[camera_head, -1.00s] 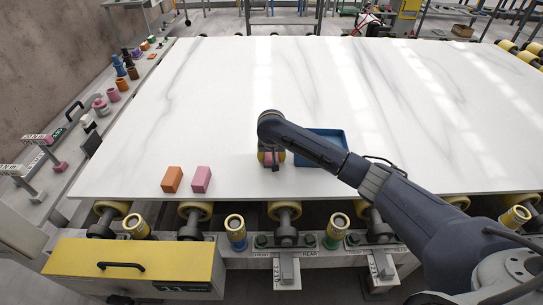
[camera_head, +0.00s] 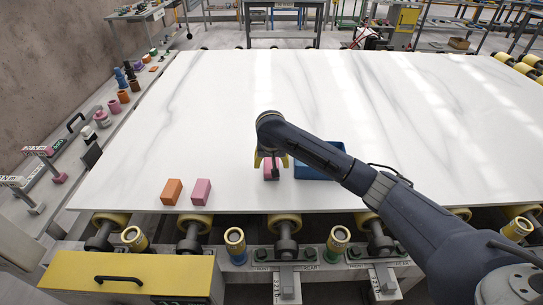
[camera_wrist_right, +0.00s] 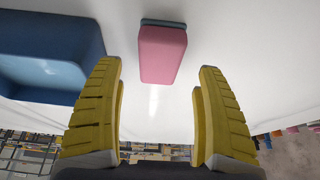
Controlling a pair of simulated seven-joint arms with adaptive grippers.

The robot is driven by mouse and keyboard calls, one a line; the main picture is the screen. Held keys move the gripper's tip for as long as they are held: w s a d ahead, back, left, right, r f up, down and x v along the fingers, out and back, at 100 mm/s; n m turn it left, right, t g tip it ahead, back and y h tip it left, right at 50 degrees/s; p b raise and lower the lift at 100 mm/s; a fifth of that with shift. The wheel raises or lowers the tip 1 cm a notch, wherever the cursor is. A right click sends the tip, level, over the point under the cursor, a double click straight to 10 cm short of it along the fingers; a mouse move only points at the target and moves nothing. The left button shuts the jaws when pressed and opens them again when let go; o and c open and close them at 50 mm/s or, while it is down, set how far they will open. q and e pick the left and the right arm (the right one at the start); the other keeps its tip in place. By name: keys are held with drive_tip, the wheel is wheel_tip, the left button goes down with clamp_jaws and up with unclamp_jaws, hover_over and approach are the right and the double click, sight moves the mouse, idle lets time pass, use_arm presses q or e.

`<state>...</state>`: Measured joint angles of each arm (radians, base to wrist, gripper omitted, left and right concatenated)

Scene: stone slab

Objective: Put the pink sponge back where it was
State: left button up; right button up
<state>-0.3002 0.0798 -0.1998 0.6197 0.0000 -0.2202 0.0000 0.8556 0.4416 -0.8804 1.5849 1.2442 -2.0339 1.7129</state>
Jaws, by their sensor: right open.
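A pink sponge (camera_head: 271,172) with a blue-grey layer on one side stands on the white slab, just left of the blue tray (camera_head: 318,176). In the right wrist view the sponge (camera_wrist_right: 162,54) lies beyond the fingertips, apart from them, with slab showing between. My right gripper (camera_head: 271,158) is open and empty just above and behind the sponge; its yellow fingers (camera_wrist_right: 160,85) are spread wide. The tray is partly hidden by my right arm and also shows at the left in the wrist view (camera_wrist_right: 50,70). My left gripper is not in view.
An orange block (camera_head: 172,192) and another pink block (camera_head: 201,192) stand near the slab's front edge, left of the sponge. Rollers and a yellow cover (camera_head: 130,275) lie below that edge. The slab's middle and back are clear.

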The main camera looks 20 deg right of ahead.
drive_tip(key=shift+v, duration=3)
